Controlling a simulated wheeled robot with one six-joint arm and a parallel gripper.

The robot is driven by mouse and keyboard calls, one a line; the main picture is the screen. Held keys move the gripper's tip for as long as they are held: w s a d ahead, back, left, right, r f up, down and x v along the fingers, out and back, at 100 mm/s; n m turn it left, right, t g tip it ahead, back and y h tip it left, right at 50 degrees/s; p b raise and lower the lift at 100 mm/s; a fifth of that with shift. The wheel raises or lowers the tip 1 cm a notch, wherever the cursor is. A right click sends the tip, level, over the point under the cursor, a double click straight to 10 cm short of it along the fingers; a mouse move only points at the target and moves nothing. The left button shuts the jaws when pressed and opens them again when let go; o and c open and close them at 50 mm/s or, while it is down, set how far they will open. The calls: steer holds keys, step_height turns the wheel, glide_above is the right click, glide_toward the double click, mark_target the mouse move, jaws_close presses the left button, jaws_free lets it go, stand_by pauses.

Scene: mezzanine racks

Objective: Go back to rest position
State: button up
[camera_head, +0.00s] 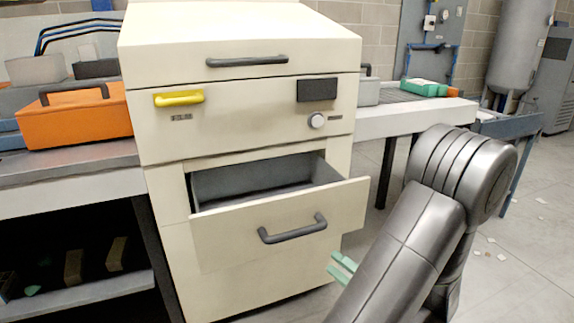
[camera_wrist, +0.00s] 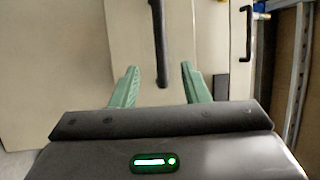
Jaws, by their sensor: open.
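My gripper (camera_wrist: 160,88) is open, with its two green fingers apart in the wrist view. The dark handle (camera_wrist: 160,45) of the drawer shows between and beyond the fingers, and I cannot tell from this view whether they touch it. In the head view the green fingertips (camera_head: 343,264) are below and to the right of the drawer handle (camera_head: 293,229), apart from it. The cream drawer (camera_head: 225,238) is pulled partly out of the cream cabinet (camera_head: 235,125). The visible part of its grey inside looks empty. My arm covers the lower right of the head view.
An orange box (camera_head: 75,122) stands on the bench at the left. A green box (camera_head: 424,88) is on the bench at the right. The floor at the right is mostly clear, with small scraps.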

mark_target(297, 233)
steer(key=b+x, duration=0.1)
steer(key=x, duration=1.2)
steer(key=shift+w+a+r, duration=0.1)
steer(key=shift+w+a, duration=0.05)
steer(key=shift+w, duration=0.1)
